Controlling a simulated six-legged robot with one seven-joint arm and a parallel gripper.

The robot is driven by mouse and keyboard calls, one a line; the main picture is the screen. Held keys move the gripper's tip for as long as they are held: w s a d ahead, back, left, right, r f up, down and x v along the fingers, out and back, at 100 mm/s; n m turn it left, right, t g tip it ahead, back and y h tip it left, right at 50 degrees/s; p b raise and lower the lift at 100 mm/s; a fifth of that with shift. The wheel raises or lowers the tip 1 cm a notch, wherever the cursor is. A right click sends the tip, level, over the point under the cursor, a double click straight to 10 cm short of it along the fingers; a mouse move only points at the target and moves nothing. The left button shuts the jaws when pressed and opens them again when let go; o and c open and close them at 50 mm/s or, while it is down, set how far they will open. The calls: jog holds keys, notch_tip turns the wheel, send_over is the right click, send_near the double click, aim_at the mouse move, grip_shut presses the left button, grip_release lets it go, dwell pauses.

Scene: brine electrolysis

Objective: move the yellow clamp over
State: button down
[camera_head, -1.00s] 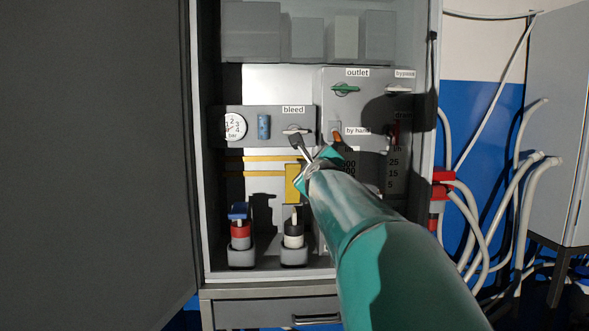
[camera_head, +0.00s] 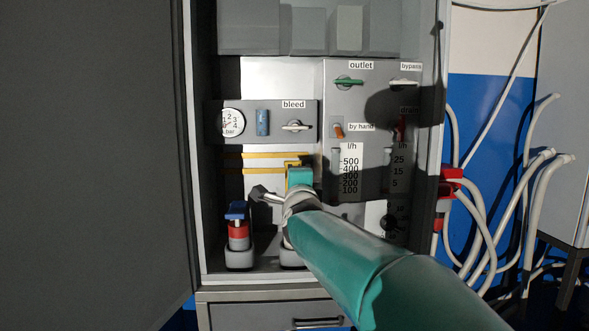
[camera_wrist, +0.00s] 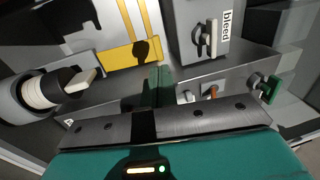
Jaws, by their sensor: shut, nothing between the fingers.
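The yellow clamp (camera_head: 292,165) sits at the right end of two thin yellow horizontal strips (camera_head: 258,163) in the open cabinet. My teal wrist hides its lower part in the head view. In the wrist view the clamp (camera_wrist: 112,58) is a yellow bar across the strips, with a dark shadow on it. My gripper (camera_head: 256,193) is shut and empty.
Below stand a blue-topped red valve (camera_head: 238,232) and a black-and-white one (camera_wrist: 45,92), mostly hidden by my arm in the head view. The bleed handle (camera_head: 297,126), gauge (camera_head: 231,122) and orange by-hand lever (camera_head: 338,131) are above. The cabinet's side walls bound the space.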

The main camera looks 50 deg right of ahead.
jog(key=x, duration=0.7)
jog(key=shift+a, duration=0.15)
dwell(0.3)
